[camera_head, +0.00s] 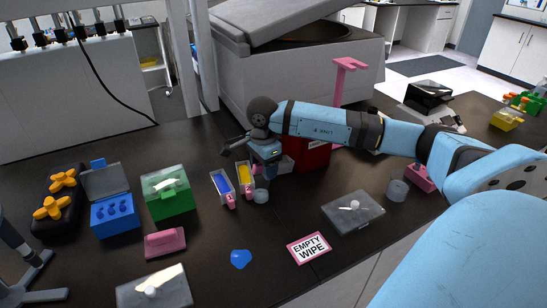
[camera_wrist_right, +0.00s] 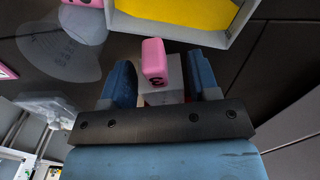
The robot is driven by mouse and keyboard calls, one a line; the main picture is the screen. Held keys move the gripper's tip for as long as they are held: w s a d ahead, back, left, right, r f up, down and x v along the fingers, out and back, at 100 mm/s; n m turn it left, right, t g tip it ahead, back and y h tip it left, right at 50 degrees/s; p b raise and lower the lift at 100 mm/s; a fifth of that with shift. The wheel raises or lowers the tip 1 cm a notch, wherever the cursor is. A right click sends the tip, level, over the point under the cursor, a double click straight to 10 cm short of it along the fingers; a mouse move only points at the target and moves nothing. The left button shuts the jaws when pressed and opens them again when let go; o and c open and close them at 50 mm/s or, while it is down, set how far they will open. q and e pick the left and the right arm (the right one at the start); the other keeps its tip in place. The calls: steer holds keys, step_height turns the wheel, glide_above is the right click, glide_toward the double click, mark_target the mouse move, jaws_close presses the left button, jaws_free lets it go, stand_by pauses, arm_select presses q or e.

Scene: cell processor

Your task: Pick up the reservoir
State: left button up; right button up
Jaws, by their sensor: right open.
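Two narrow trays stand side by side at mid-table in the head view, one with blue inside (camera_head: 223,186) and one with yellow inside (camera_head: 245,177). Both have pink ends; I cannot tell for certain which is the reservoir. My right gripper (camera_head: 268,171) points down just right of the yellow tray. In the right wrist view the gripper (camera_wrist_right: 165,85) is open, with a pink tab (camera_wrist_right: 154,58) bearing a dark mark between its fingers. The yellow-filled tray (camera_wrist_right: 190,14) lies just beyond the fingertips. Whether the fingers touch the tab is unclear.
A green box (camera_head: 168,203), a blue box (camera_head: 114,217) and a black rack with orange pieces (camera_head: 55,207) stand left. A clear-lidded box (camera_head: 352,211), a wipe card (camera_head: 309,247) and a red box (camera_head: 312,155) are nearby. A large grey machine (camera_head: 290,75) stands behind.

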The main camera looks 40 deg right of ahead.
steer(key=shift+f, duration=0.35)
steer(key=c, duration=0.7)
steer(key=shift+r, duration=0.1)
steer(key=shift+c, duration=0.2)
